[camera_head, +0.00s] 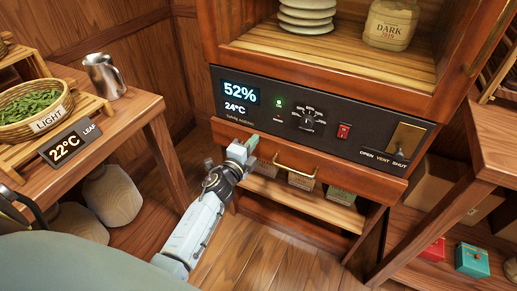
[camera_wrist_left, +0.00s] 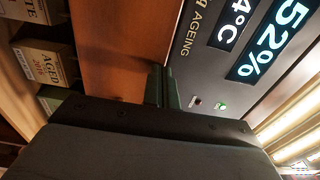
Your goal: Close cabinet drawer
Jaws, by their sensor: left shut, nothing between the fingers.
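The wooden cabinet (camera_head: 222,62) stands in the middle of the head view. Its drawer (camera_head: 345,186), with a brass bar handle (camera_head: 296,172), lies just below the dark control panel (camera_head: 262,118). The drawer front sits close under the panel; I cannot tell whether it is fully flush. My left gripper (camera_head: 248,143) is shut and empty at the left part of the drawer front, left of the handle. In the left wrist view, the closed fingers (camera_wrist_left: 166,87) lie by the border between the drawer front (camera_wrist_left: 118,45) and the panel (camera_wrist_left: 208,60); contact is unclear. My right gripper is out of view.
Small labelled tea boxes (camera_head: 301,181) stand on the shelf below the drawer. A side table (camera_head: 133,107) at left holds a basket of leaves (camera_head: 30,104) and a metal pitcher (camera_head: 104,76). Another wooden table (camera_head: 487,140) stands at right. Bare floor (camera_head: 245,262) lies before the cabinet.

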